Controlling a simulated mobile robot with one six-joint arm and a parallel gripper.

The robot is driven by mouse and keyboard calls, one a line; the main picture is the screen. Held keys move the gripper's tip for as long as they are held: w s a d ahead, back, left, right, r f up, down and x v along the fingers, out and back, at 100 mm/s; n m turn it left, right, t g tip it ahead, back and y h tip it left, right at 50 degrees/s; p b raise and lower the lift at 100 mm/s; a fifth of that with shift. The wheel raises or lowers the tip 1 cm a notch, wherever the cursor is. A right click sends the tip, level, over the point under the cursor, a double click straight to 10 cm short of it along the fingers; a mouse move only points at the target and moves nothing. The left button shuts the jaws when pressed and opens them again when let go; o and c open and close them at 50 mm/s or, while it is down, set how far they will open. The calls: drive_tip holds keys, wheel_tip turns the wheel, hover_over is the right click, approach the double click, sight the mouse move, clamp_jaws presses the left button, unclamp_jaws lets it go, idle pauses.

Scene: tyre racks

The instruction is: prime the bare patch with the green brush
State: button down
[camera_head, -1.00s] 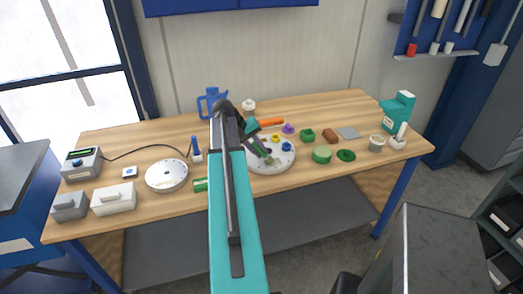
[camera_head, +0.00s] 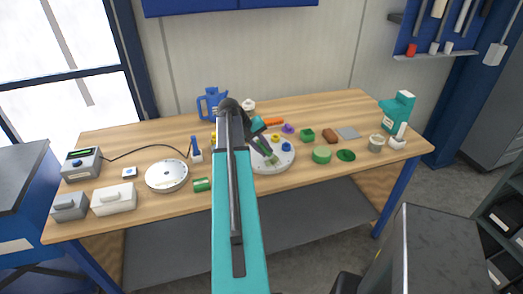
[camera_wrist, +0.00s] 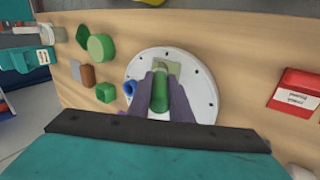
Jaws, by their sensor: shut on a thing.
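My gripper (camera_wrist: 161,98) is shut on the green brush (camera_wrist: 160,90), with a dark finger on each side of it. It holds the brush over the white round disc (camera_wrist: 206,99). A beige-green patch (camera_wrist: 174,68) shows on the disc just beyond the brush; I cannot tell whether the brush end touches it. In the head view, the brush (camera_head: 270,157) slants down over the disc (camera_head: 288,159), and my arm hides the disc's left side.
A blue piece (camera_head: 286,147) is on the disc. A second white disc (camera_head: 166,175) lies left. A red box (camera_wrist: 297,92) shows in the wrist view.

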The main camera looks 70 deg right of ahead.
drive_tip(key=shift+s+d, duration=0.5)
drive_tip(key=shift+s, duration=0.1)
drive_tip(key=shift+f, duration=0.1)
idle(1.0)
drive_tip(key=shift+s+d, duration=0.35)
drive_tip(key=shift+s, duration=0.15)
drive_tip(key=shift+w, duration=0.1)
drive_tip(key=shift+w+a, duration=0.8)
drive_tip(key=shift+w, duration=0.1)
drive_tip(key=shift+s+d, duration=0.8)
drive_tip(key=shift+s, duration=0.2)
